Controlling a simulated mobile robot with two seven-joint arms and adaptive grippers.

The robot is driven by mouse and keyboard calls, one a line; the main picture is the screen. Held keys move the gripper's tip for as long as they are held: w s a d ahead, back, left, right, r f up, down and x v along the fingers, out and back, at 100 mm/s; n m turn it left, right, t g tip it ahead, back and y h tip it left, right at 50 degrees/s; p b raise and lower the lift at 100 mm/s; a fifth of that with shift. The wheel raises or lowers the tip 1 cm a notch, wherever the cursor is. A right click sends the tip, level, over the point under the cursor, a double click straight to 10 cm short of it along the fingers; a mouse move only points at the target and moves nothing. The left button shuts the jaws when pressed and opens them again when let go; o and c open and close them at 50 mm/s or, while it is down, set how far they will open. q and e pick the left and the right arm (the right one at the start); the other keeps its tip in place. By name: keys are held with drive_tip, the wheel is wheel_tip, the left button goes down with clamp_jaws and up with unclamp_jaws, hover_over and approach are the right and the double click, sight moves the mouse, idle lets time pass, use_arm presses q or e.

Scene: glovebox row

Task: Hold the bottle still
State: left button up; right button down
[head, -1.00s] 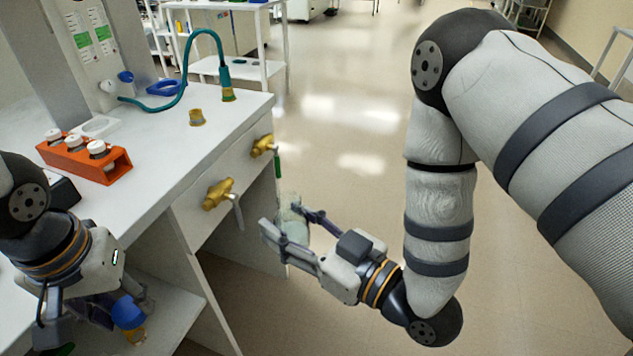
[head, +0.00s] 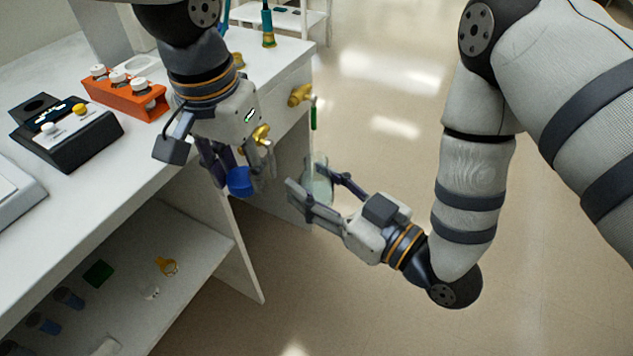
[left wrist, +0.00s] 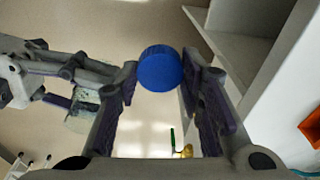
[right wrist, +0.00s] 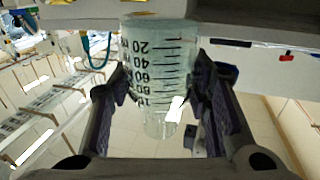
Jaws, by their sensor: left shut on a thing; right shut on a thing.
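The clear bottle (head: 319,186) with black graduation marks is between the fingers of my right gripper (head: 328,190), beside the bench's front. In the right wrist view the bottle (right wrist: 158,62) fills the space between the fingers, and its marks are readable. My left gripper (head: 235,172) is shut on a blue cap (head: 240,182), up and to the left of the bottle in the head view. In the left wrist view the cap (left wrist: 160,67) sits between the fingertips, and the bottle (left wrist: 82,118) shows at the left, partly hidden by fingers.
The bench carries an orange rack (head: 125,96) with white-capped vials and a black device (head: 66,132). Brass valves (head: 300,95) stick out from the bench front near the bottle. A lower shelf (head: 190,235) holds small items. The floor right of the bench is clear.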

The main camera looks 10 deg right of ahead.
sight(316, 185)
use_arm(q)
drive_tip(key=d+r+m, duration=0.4)
drive_tip(key=d+r, duration=0.5)
drive_tip(key=d, duration=0.1)
drive_tip(key=shift+d+r+m+h, duration=0.15)
drive_tip(key=shift+m+h, duration=0.25)
drive_tip(key=shift+w+f, duration=0.1)
drive_tip(key=shift+f, duration=1.95)
drive_tip(key=shift+f, duration=0.85)
drive_tip(key=shift+f, duration=0.55)
